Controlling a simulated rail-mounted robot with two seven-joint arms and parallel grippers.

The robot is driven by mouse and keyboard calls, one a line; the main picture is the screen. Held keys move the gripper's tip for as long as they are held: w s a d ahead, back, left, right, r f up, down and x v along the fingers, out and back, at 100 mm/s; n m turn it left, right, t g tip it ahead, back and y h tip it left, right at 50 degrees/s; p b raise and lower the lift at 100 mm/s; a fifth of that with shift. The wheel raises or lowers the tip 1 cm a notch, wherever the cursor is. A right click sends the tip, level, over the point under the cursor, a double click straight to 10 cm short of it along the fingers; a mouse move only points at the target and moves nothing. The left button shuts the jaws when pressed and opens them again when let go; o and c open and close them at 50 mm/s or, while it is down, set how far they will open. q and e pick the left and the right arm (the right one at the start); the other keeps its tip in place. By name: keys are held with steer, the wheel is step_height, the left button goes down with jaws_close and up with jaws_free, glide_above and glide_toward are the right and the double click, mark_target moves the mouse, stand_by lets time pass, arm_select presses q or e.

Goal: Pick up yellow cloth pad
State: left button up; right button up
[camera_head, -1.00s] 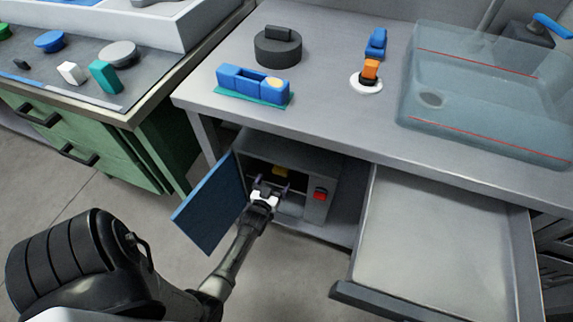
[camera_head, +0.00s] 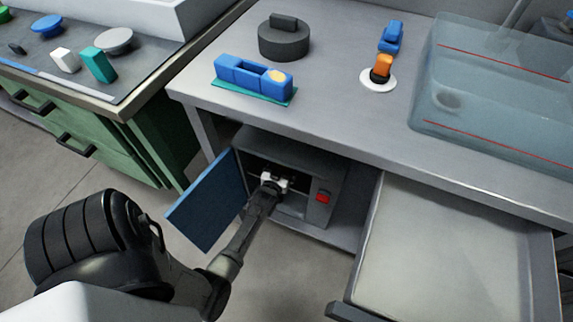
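My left gripper (camera_head: 274,179) reaches into the open grey cabinet box (camera_head: 318,168) under the worktop. Its white wrist part shows at the opening, and its fingers are dark and hard to make out inside. I cannot tell whether they are open or shut. The yellow cloth pad cannot be made out now; the gripper and the shadow in the box hide that spot. My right gripper is not in view.
The box's blue door (camera_head: 207,203) stands open to the left of my arm. A red button (camera_head: 323,197) is on the box's right front. An open drawer (camera_head: 440,262) juts out at the right. A green drawer cabinet (camera_head: 95,140) stands at the left.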

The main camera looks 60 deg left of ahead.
arm_select(q)
steer(key=shift+s+d+f, duration=0.15)
steer(key=shift+s+d, duration=0.15)
steer(key=shift+s, duration=0.1)
steer(key=shift+c, duration=1.4)
steer(key=shift+w+a+r, duration=0.2)
steer(key=shift+w+a, duration=0.1)
steer(key=shift+w, duration=0.1)
steer(key=c, duration=0.4)
steer(key=shift+c, duration=1.1)
steer(key=shift+s+d, duration=0.15)
steer(key=shift+s, duration=0.05)
steer(key=shift+c, duration=0.5)
